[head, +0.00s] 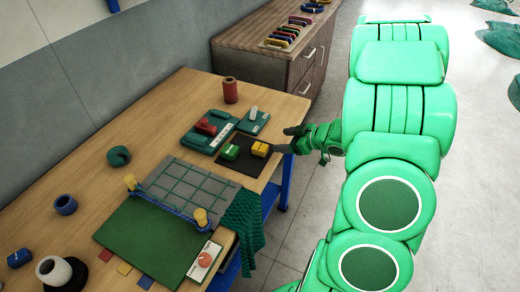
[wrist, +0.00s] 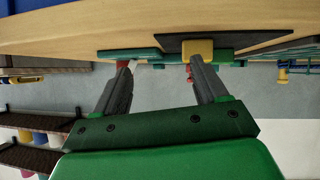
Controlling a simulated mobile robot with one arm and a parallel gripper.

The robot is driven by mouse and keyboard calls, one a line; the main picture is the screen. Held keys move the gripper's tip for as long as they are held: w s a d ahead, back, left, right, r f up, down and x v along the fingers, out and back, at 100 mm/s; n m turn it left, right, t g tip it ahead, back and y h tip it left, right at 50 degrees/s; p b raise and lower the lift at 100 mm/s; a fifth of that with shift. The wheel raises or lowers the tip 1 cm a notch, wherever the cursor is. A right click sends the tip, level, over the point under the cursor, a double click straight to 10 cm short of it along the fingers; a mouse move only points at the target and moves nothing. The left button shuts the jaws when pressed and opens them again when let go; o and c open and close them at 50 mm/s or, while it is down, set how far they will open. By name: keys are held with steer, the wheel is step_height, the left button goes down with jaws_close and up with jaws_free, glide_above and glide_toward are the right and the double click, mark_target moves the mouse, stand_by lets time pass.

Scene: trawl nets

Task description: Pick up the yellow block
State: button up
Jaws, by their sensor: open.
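The yellow block (head: 260,149) sits on a dark mat (head: 246,165) near the table's right edge, just right of a green block (head: 230,152). My gripper (head: 289,139) is at that edge, to the right of the yellow block, with its fingers pointing toward the table. In the wrist view the table appears along the top, and my gripper (wrist: 161,66) is open with nothing between its fingers. The yellow block (wrist: 198,49) shows there beyond the tip of the right finger, not centred between the two fingers. I cannot tell whether that finger touches it.
Bare wood (head: 165,110) is at the back left.

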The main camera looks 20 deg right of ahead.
mark_target(263, 147)
steer(key=s+a+y, duration=0.2)
steer(key=s+a, duration=0.1)
steer(key=shift+f+y, duration=0.3)
steer(key=shift+x, duration=1.25)
steer(key=shift+w+a+f, duration=0.2)
steer(key=shift+w+a, duration=0.95)
steer(key=shift+a, duration=0.05)
steer(key=shift+x, duration=0.95)
steer(key=shift+c, duration=0.4)
steer(key=c, duration=1)
